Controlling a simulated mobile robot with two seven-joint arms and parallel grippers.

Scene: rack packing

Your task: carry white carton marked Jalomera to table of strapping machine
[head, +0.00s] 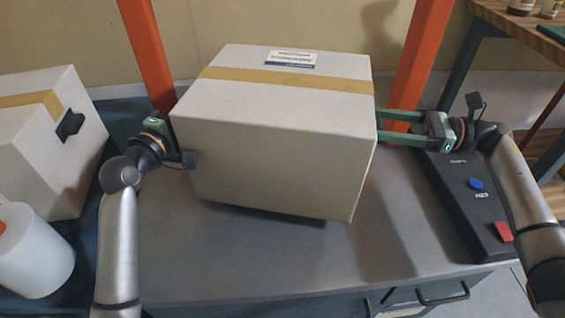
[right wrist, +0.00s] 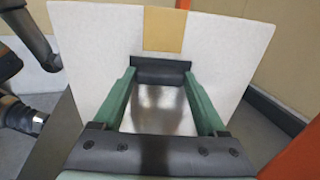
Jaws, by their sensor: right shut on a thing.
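The white carton (head: 270,150), with a tan tape strip and a small label (head: 291,59) too small to read, is between my two grippers, over the grey table of the strapping machine (head: 290,255). A dark strip shows under its front edge; I cannot tell whether it touches the table. My right gripper (head: 385,127) is at the carton's right side. In the right wrist view its green fingers (right wrist: 160,85) are shut on the black handle (right wrist: 160,65) of the carton (right wrist: 85,60). My left gripper (head: 172,128) is against the carton's left side; its fingertips are hidden.
Orange posts (head: 147,52) (head: 420,55) of the strapping machine stand behind the carton. A black control panel (head: 465,195) with blue and red buttons is at right. Another white carton (head: 40,150) and a white roll (head: 35,250) are at left. The table front is clear.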

